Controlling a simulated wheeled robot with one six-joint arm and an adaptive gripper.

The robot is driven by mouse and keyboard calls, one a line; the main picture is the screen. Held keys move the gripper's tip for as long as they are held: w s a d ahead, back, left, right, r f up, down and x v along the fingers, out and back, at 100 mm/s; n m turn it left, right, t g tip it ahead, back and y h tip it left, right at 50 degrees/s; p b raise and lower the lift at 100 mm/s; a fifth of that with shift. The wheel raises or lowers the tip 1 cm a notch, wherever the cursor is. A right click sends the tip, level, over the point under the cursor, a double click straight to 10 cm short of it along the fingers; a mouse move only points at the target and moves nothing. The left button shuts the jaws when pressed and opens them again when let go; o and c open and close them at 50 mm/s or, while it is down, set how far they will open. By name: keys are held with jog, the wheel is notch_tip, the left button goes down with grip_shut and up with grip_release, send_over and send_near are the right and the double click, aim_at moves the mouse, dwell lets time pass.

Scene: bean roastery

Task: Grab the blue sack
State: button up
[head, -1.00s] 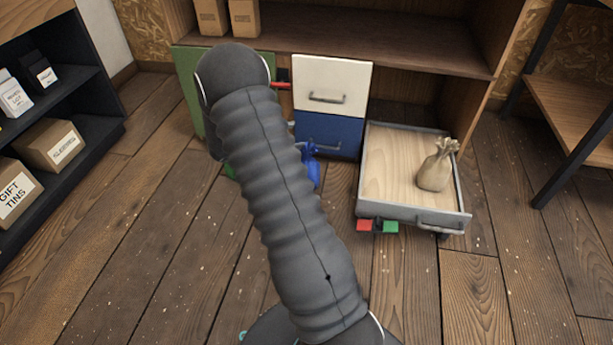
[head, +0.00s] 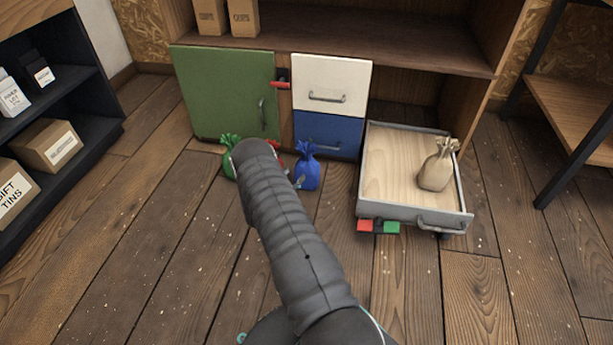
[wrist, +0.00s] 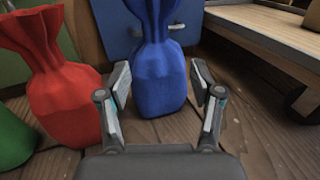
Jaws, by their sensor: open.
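The blue sack (head: 307,170) stands upright on the wooden floor in front of the blue drawer, its tied top showing in the head view. In the wrist view the blue sack (wrist: 158,72) is straight ahead, upright, between and just beyond the fingertips. My gripper (wrist: 160,88) is open and empty, with one finger on each side of the sack's lower body. I cannot tell whether either finger touches it. In the head view my arm hides the gripper.
A red sack (wrist: 50,85) stands close left of my left finger, with a green sack (wrist: 12,138) beyond it. An open drawer (head: 395,213) holding a beige sack (head: 435,172) sticks out at right. A green door (head: 225,95) is behind at left.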

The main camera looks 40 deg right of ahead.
aim_at(305, 160)
jog(key=x, duration=0.6)
jog(key=shift+w+r+b+x, duration=0.15)
jog(key=shift+b+x, duration=0.1)
jog(key=shift+x, duration=1.1)
jog(key=shift+w+r+b+x, duration=0.1)
jog(key=shift+b+x, duration=0.1)
jog(key=shift+x, duration=1.15)
jog(key=shift+a, duration=0.15)
grip_shut()
